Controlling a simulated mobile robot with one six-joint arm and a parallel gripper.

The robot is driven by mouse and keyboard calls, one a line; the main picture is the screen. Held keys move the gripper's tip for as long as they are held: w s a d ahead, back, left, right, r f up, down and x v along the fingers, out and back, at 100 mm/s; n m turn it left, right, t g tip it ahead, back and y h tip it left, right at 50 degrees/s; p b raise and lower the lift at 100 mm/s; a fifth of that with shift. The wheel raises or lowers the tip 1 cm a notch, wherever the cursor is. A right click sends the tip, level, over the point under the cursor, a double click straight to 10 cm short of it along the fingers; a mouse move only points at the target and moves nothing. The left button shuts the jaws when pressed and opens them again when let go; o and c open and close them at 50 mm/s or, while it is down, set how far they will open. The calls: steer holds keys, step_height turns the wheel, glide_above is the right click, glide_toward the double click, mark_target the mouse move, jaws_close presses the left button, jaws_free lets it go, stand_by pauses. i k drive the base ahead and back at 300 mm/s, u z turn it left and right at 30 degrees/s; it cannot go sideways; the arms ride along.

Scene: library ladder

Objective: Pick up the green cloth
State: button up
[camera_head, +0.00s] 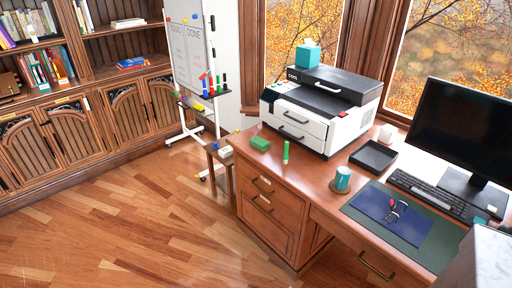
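A small green folded block, which looks like the green cloth (260,143), lies on the left part of the wooden desk (330,170), near its left edge. It sits in front of the printer and left of an upright green marker or tube (286,150), with a gap between them. My gripper is not in view.
A white and black printer (318,112) stands behind the cloth. Right of it are a black tray (373,156), a teal mug (342,178), a keyboard (436,194) and a monitor (462,130). A whiteboard (190,58) stands at the back left. The wooden floor (130,220) at left is clear.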

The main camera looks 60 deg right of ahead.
mark_target(257, 142)
steer(key=z, duration=0.05)
steer(key=i, duration=1)
steer(key=u, duration=0.1)
steer(key=k, duration=0.95)
steer(key=z, duration=0.15)
steer(key=i, duration=0.65)
steer(key=u, duration=0.05)
